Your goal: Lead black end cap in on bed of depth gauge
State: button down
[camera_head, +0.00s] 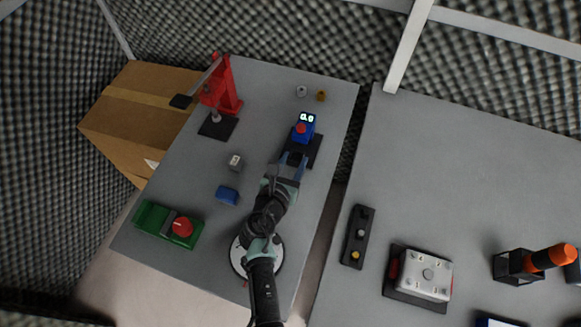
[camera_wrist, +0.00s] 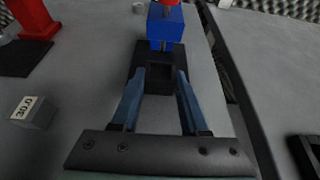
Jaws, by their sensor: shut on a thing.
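The depth gauge (camera_head: 304,128) is a blue block with a red knob and a lit display, standing at the far end of its black bed (camera_head: 315,152). In the wrist view, the gauge's blue body (camera_wrist: 165,30) stands behind the bed (camera_wrist: 138,62). My gripper (camera_head: 293,160) is at the near end of the bed, pointing toward the gauge. Its blue fingers are shut on the black end cap (camera_wrist: 160,78), a small dark square piece with a recessed-looking face. The cap is over or at the near part of the bed; contact with the bed is unclear.
A red stand (camera_head: 228,88) with a dark base is back left. A grey block marked 30.0 (camera_head: 235,162), a blue block (camera_head: 228,195) and a green fixture with a red knob (camera_head: 168,225) lie to the left. A gap separates the right table (camera_head: 470,170).

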aim_at(298, 152)
jog(key=shift+w+d, duration=0.3)
jog(key=shift+w, duration=0.55)
jog(key=shift+w+d, duration=0.25)
jog(key=shift+w, duration=0.55)
jog(key=shift+c, duration=1.7)
grip_release()
jog(key=shift+s, duration=0.1)
jog(key=p+v, duration=0.2)
jog(key=v, duration=1.1)
